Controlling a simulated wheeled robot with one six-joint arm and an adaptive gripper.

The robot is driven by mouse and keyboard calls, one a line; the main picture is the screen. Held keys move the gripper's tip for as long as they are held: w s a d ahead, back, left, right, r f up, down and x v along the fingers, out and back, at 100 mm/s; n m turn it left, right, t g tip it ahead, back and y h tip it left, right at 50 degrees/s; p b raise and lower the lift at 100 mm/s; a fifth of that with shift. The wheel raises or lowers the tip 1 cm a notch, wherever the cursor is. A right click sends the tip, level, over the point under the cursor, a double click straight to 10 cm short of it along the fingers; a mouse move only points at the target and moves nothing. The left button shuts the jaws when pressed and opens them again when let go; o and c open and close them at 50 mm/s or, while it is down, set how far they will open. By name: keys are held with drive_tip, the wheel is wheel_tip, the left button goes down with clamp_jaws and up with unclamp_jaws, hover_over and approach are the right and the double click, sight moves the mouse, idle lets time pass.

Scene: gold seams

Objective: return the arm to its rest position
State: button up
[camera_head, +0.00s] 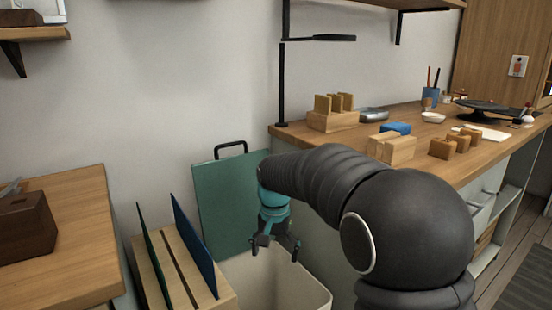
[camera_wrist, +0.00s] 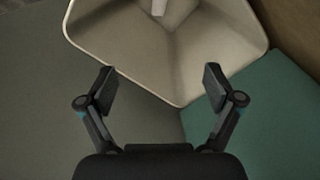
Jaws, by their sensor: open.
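My arm reaches from the right of the head view toward the gap between the two wooden surfaces. My gripper (camera_head: 274,249) hangs at its end, pointing down above a cream bin (camera_head: 318,293). In the wrist view my gripper (camera_wrist: 159,88) has its two fingers wide apart with nothing between them. The bin's rim (camera_wrist: 130,77) lies beyond the fingertips, and something small and pale (camera_wrist: 159,7) shows inside it. The bin's depth is partly hidden in the head view.
A green board (camera_head: 228,200) with a black handle leans behind my gripper. A slatted wooden rack (camera_head: 172,273) with a blue panel (camera_head: 194,246) stands to the left. The workbench (camera_head: 433,131) at right carries wooden blocks and dishes. A wooden table (camera_head: 75,245) is at far left.

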drive_tip(key=s+d+r+n+t, duration=0.1)
drive_tip(key=s+d+r+t, duration=0.1)
drive_tip(key=s+d, duration=0.3)
drive_tip(key=s+d+r+t, duration=0.1)
drive_tip(key=s+d, duration=0.4)
drive_tip(key=s, duration=0.8)
drive_tip(key=s+d+r+n+t, duration=0.1)
drive_tip(key=s+d+r+t, duration=0.1)
drive_tip(key=s+d, duration=0.4)
drive_tip(key=shift+s+r+n+t+p, duration=0.3)
drive_tip(key=shift+s+r, duration=0.3)
drive_tip(key=shift+s, duration=1.2)
